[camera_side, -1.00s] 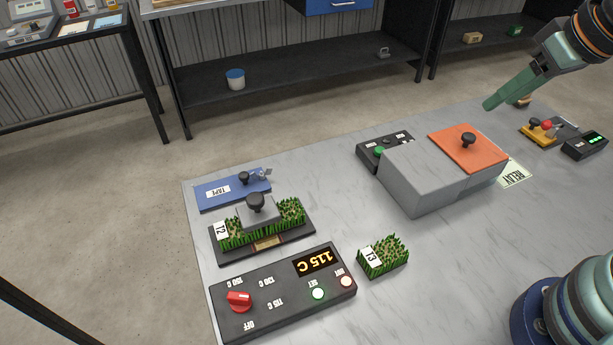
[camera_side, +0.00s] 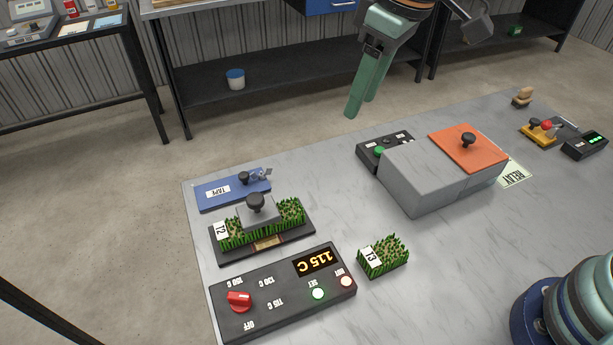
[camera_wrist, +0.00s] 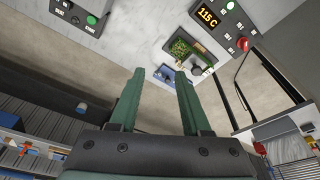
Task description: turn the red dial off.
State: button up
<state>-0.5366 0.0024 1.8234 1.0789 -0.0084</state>
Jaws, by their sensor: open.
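The red dial (camera_side: 239,300) sits at the left end of a black control box (camera_side: 283,311) at the table's front left. I cannot tell exactly which label the dial points at. In the wrist view, the dial (camera_wrist: 243,44) shows at the upper right. My gripper (camera_side: 361,108) is open and empty, in the air above the table's far edge, well away from the dial. Its green fingers (camera_wrist: 160,92) are apart in the wrist view.
A turf block under a knobbed weight (camera_side: 257,212) stands behind the control box. A loose turf block (camera_side: 383,256) sits to its right. A blue plate (camera_side: 233,189) lies farther back. A grey box with an orange lid (camera_side: 467,147) stands at right.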

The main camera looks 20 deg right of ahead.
jog(key=s+a+f+n+g, duration=0.2)
jog(key=a+f+n, duration=0.15)
jog(key=a, duration=0.95)
jog(key=n+h, duration=0.1)
jog(key=n, duration=0.1)
send_over(238, 295)
notch_tip(238, 295, down, 7)
notch_tip(238, 295, down, 12)
jog(key=shift+r, duration=0.1)
jog(key=shift+c, duration=0.3)
grip_shut()
